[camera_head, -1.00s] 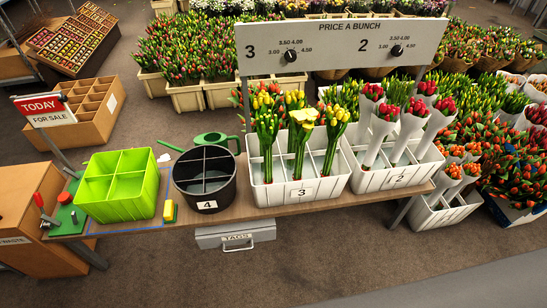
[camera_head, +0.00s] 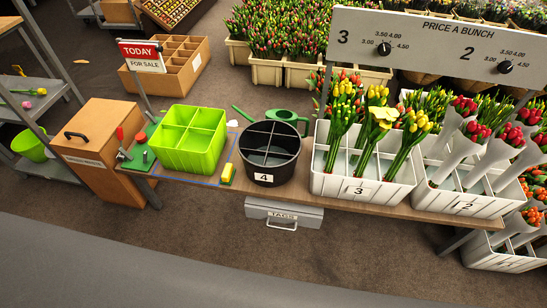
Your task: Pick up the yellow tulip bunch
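Yellow tulip bunches (camera_head: 379,122) stand upright in the white divided bin marked 3 (camera_head: 356,188) on the bench. One bunch is at the left (camera_head: 343,110), one in the middle with a wide-open pale yellow bloom, and one at the right (camera_head: 412,130). Their green stems go down into the bin's compartments, where the lower ends are hidden. Neither of my grippers is in the head view.
The bench (camera_head: 320,194) also holds a lime green divided crate (camera_head: 188,152), a black divided bucket marked 4 (camera_head: 270,158), a yellow block (camera_head: 227,172), a green watering can (camera_head: 285,117) and white bin 2 (camera_head: 462,204) with wrapped red tulips. The price sign (camera_head: 440,50) stands behind the bins.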

